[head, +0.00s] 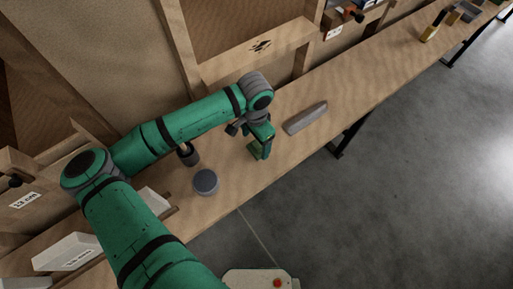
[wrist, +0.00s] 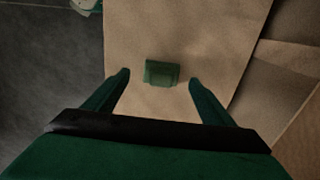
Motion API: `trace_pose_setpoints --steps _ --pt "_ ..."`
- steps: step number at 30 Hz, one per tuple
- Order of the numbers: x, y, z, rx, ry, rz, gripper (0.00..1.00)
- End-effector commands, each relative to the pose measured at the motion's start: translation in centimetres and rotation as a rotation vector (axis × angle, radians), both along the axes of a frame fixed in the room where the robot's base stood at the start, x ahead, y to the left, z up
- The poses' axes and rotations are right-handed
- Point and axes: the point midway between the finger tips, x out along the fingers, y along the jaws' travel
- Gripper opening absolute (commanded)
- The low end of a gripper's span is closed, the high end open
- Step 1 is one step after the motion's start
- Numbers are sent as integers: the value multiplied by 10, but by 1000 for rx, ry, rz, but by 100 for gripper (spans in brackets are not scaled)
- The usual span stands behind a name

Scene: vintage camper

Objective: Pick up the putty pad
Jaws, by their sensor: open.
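A small green block, which looks like the putty pad (wrist: 161,73), lies on the wooden bench top. In the wrist view it sits between the tips of my gripper's fingers (wrist: 159,80), with bench showing on both sides of it. My gripper is open and empty, pointing down at the pad. In the head view my green gripper (head: 263,146) is over the bench, and the pad (head: 253,151) shows just at its left side, partly hidden by it. I cannot tell how far above the pad the fingertips are.
On the bench (head: 370,88) a grey round tin (head: 205,182) and a dark-headed tool (head: 187,154) stand left of the gripper. A long grey block (head: 306,118) lies to the right. White labelled boxes (head: 70,252) are at left. The bench's front edge is close.

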Motion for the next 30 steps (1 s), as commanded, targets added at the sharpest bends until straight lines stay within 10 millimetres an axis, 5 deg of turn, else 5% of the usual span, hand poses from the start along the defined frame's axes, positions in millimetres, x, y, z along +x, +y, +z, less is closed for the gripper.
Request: trace_pose_setpoints --steps 14,21,27,30 --pt "7 -4 -49 0 1 -1 77" --pt "7 -4 -53 1 -1 -1 77" --pt "7 -4 -52 0 0 -1 34" --pt "7 -4 -52 0 0 -1 31"
